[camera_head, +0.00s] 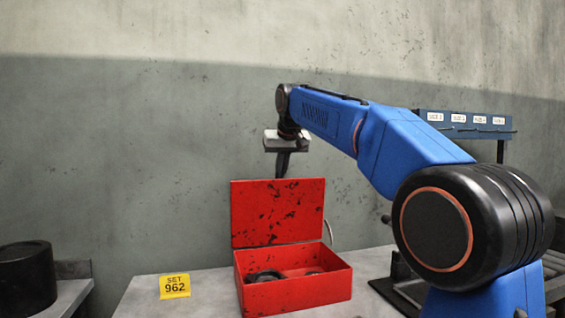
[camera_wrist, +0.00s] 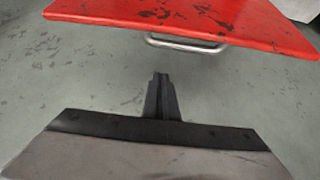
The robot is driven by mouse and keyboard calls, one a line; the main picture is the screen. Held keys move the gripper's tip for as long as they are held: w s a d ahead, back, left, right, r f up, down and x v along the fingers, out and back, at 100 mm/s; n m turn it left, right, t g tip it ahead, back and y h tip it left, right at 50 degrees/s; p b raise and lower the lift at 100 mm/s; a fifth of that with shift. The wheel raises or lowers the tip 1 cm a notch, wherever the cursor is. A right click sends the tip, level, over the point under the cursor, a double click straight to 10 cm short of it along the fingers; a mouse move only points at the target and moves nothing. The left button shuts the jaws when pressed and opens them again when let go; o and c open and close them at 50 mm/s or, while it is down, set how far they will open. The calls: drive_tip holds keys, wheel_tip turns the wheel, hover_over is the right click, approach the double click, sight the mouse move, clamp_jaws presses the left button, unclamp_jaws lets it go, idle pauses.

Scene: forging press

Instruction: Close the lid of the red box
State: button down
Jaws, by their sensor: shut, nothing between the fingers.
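The red box (camera_head: 300,294) stands on the table with its lid (camera_head: 277,213) raised about upright at the back. Dark round parts lie inside the box. My gripper (camera_head: 282,171) points down just above the top edge of the lid, seemingly behind it; its tips are partly hidden or very close to that edge. In the wrist view the lid (camera_wrist: 200,20) crosses the top of the picture, with a metal handle (camera_wrist: 184,44) on its outer side. My gripper (camera_wrist: 161,80) is shut and empty there, apart from the handle in the picture.
A black cylinder (camera_head: 27,277) is at the far left. A blue labelled rack (camera_head: 465,123) stands at the right. The grey wall (camera_head: 130,150) is behind.

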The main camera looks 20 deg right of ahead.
drive_tip(key=shift+s+f, duration=0.3)
drive_tip(key=shift+s, duration=0.65)
drive_tip(key=shift+s+f, duration=0.3)
drive_tip(key=shift+s, duration=0.65)
